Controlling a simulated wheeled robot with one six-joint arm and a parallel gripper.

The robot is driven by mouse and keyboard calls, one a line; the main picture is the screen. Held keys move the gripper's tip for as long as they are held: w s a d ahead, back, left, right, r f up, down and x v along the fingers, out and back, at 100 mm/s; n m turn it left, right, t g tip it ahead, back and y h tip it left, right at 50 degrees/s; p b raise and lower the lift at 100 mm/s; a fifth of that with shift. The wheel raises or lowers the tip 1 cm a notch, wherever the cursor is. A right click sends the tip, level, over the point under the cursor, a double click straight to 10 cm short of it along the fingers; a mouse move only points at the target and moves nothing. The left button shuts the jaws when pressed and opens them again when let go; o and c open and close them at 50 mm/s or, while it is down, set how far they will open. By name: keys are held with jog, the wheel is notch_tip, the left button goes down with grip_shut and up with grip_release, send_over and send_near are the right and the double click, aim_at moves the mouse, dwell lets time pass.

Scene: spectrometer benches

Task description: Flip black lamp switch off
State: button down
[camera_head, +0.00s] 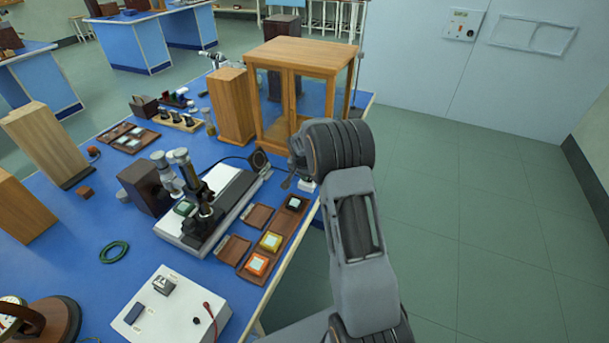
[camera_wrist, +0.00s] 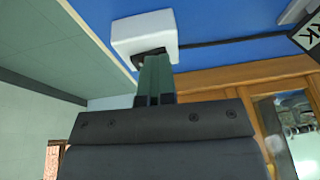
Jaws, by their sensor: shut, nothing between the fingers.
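A small white switch box (camera_wrist: 147,30) sits on the blue bench top near its edge in the wrist view. A dark switch part (camera_wrist: 151,58) shows on it, mostly hidden behind my fingertips. My gripper (camera_wrist: 155,60) is shut and empty, its tips right at the dark part; I cannot tell whether they touch it or which way the switch is set. In the head view the white box (camera_head: 306,185) shows small beside my wrist, near the right bench edge. My gripper there (camera_head: 287,182) is small and partly hidden by my wrist.
A black cable (camera_wrist: 220,40) runs from the box across the bench. A wooden glass-fronted cabinet (camera_head: 308,57) stands close behind my wrist. A tray with coloured blocks (camera_head: 240,284) and a microscope-like instrument (camera_head: 192,185) stand to the left. Open floor (camera_head: 460,200) lies to the right.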

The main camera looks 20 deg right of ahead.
jog(key=shift+s+d+f, duration=0.4)
jog(key=shift+s+f, duration=0.05)
jog(key=shift+s, duration=0.2)
notch_tip(320, 180, up, 5)
jog(key=shift+w+p, duration=0.1)
jog(key=shift+p, duration=1)
jog(key=b+v, duration=0.1)
jog(key=v, duration=0.8)
jog(key=shift+w+a+r+b, duration=0.3)
jog(key=shift+a+r, duration=0.1)
jog(key=shift+a, duration=0.05)
jog(key=shift+f+b, duration=0.1)
jog(key=shift+b, duration=0.4)
jog(key=shift+d, duration=0.1)
jog(key=p, duration=0.1)
send_near(309, 180)
jog(key=w+f, duration=0.2)
jog(key=f, duration=0.1)
jog(key=w+d+f, duration=0.1)
jog(key=shift+w+f, duration=0.1)
jog(key=shift+f, duration=0.3)
jog(key=shift+w+a+f+p, duration=0.15)
jog(key=shift+f+p, duration=0.15)
jog(key=shift+f, duration=0.7)
